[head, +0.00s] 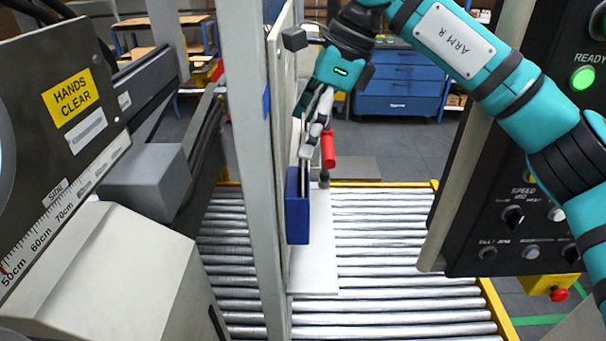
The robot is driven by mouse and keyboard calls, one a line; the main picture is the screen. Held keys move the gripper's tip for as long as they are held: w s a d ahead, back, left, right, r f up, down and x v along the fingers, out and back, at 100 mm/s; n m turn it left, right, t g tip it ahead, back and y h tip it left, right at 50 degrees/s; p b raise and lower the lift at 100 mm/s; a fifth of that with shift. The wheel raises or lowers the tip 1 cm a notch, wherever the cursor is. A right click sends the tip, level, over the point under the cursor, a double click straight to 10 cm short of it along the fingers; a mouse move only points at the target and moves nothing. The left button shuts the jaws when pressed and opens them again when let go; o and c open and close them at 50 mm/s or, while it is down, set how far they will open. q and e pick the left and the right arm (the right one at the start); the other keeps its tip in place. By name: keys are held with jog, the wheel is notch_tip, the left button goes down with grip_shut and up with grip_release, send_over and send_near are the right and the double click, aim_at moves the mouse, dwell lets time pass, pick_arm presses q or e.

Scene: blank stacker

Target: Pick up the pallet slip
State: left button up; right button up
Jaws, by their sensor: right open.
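A narrow blue holder (297,222) is fixed on the side of the upright panel in the middle of the head view, seen nearly edge-on. A thin pale edge (305,178) rises from its top; it looks like the pallet slip, but its face is turned away from me. My right gripper (307,150) comes down from above with its fingers just over the holder, near the top of this edge. It is open. I cannot tell whether the fingertips touch the slip. My left gripper is not in view.
A grey post (262,130) stands directly left of the holder. A red cylindrical handle (328,150) is close beside the right fingers. The roller conveyor (400,250) runs below, with a white plate (318,270) on it. A dark control panel (510,190) stands at the right.

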jog(key=shift+s, duration=0.1)
jog(key=c, duration=1.3)
